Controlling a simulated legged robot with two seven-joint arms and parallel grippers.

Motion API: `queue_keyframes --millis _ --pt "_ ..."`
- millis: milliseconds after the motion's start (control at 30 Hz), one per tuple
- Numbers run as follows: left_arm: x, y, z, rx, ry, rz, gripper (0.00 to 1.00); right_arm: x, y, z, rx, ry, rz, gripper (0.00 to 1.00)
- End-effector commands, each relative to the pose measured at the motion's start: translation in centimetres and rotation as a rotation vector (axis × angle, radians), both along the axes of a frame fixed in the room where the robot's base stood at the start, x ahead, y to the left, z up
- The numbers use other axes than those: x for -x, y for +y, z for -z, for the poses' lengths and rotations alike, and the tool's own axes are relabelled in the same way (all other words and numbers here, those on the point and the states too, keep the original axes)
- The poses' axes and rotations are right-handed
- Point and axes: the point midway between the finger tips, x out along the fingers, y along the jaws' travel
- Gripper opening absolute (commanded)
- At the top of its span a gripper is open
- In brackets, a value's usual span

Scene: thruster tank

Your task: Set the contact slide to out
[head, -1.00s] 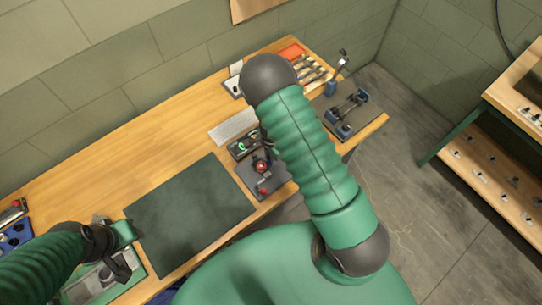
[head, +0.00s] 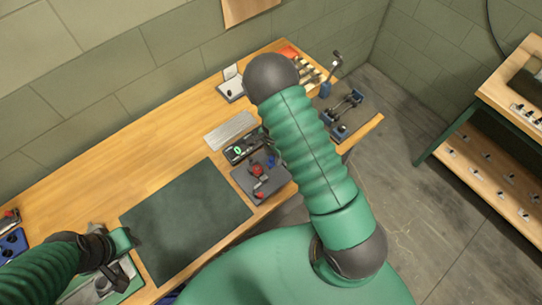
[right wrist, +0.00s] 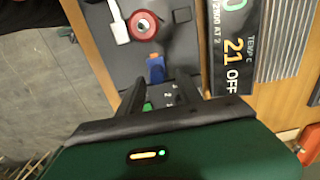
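In the right wrist view, a small blue tab (right wrist: 156,68), apparently the contact slide, sits on a dark grey panel (right wrist: 180,48) below a round red knob (right wrist: 143,25). My right gripper (right wrist: 160,85) has its two dark fingers apart, with the tab just beyond and between them. No contact shows. In the head view the blue tab (head: 271,160) shows at the panel's upper right, and my arm hides most of the right gripper. My left gripper (head: 118,262) is at the lower left, over a green tray; its finger gap is unclear.
A white lever (right wrist: 117,25) lies left of the knob. A ribbed grey plate (head: 230,131) and a dark mat (head: 187,220) lie on the wooden bench. A blue-ended fixture (head: 345,110) stands at the far right.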

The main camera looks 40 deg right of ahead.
Motion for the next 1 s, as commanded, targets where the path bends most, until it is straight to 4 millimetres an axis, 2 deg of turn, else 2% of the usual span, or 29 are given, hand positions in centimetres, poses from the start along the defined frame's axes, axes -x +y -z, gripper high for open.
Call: queue_keyframes --millis 233,367,800,900,1000 --pt "0.0 0.0 0.0 0.0 0.0 0.0 0.36 0.0 0.3 -0.1 -0.001 0.001 -0.002 0.41" --pt "0.0 0.0 0.3 0.0 0.0 0.0 0.36 0.0 0.4 -1.6 0.0 -0.001 -0.002 0.41" --pt "0.0 0.0 1.5 0.0 0.0 0.0 0.36 -0.2 -0.1 -13.6 -0.004 -0.003 -0.002 0.41" --pt "0.0 0.0 1.6 0.0 0.0 0.0 0.36 -0.2 -0.3 -15.4 -0.005 -0.001 -0.001 0.41" --pt "0.0 0.0 1.6 0.0 0.0 0.0 0.36 -0.1 -0.3 -16.3 -0.006 0.001 -0.002 0.41"
